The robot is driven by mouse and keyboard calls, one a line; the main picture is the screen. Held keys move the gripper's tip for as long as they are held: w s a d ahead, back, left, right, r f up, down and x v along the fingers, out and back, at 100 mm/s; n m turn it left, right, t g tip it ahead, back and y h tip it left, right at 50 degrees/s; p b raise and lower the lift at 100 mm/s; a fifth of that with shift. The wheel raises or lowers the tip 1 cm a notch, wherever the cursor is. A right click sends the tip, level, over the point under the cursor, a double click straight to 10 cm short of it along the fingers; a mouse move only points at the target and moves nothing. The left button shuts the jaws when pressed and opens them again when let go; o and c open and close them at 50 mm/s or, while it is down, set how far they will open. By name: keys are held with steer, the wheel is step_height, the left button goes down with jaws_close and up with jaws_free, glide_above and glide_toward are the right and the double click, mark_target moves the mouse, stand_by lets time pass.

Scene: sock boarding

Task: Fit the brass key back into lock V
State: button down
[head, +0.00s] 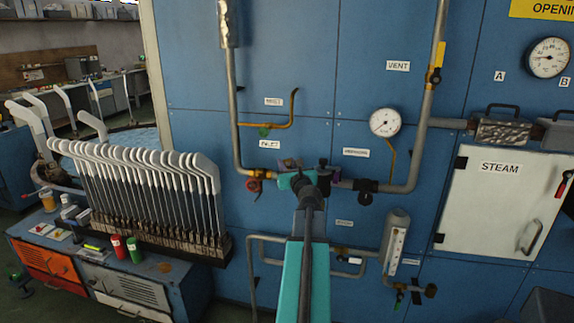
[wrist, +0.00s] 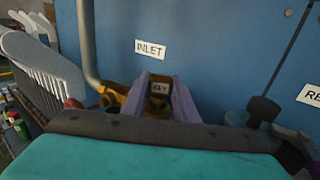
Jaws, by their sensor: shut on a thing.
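My gripper (head: 288,163) is at the pipework on the blue panel, just right of the red-handled inlet valve (head: 254,184). In the wrist view its two purple fingers (wrist: 166,98) are shut on the brass key (wrist: 159,88), a small brass-coloured piece with a dark face and pale lettering. A brass fitting (wrist: 117,95) shows just left of the fingers in the wrist view. I cannot tell whether the key touches it. No marking for lock V can be read; a yellow-handled valve (head: 435,76) is near the VENT label.
The INLET label (wrist: 150,49) is above the fingers. A dark knob (wrist: 262,108) is close on the right. Grey pipes (head: 236,110) run around the area. A round gauge (head: 385,122) and white STEAM door (head: 495,200) are right; a rack of white-topped boards (head: 140,190) stands left.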

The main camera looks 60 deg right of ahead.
steer(key=shift+f+b, duration=0.4)
steer(key=shift+f, duration=0.1)
steer(key=c, duration=1.3)
jaws_free()
steer(key=shift+c, duration=0.2)
